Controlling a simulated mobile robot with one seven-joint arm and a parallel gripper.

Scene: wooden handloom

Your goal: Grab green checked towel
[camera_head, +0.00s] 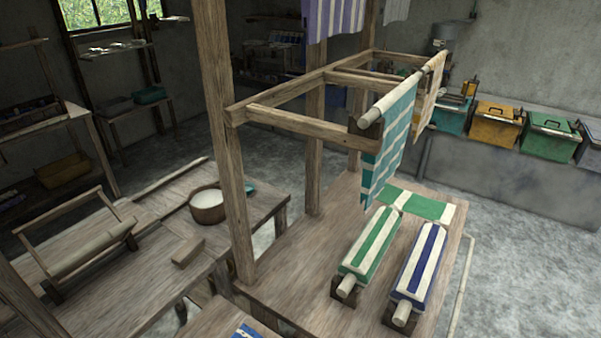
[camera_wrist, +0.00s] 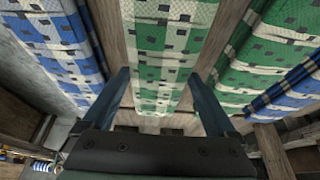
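In the wrist view, a green and white checked towel (camera_wrist: 165,40) with dark square patches runs down the middle of the picture. My gripper (camera_wrist: 160,76) is open, with one dark finger on each side of this towel's lower part. The fingers look apart from the cloth, but its depth between them is hard to judge. A second green checked cloth (camera_wrist: 262,62) is to the right. In the head view, a teal and white checked cloth (camera_head: 394,135) hangs from a wooden rod, and a green and white cloth (camera_head: 425,206) lies flat on the table. My gripper is not visible there.
Blue and white checked cloths are at the left (camera_wrist: 60,45) and far right (camera_wrist: 290,95) of the wrist view. In the head view, a green striped roll (camera_head: 370,243) and a blue striped roll (camera_head: 419,262) rest on the wooden table (camera_head: 290,270). Wooden posts (camera_head: 222,130) stand nearby.

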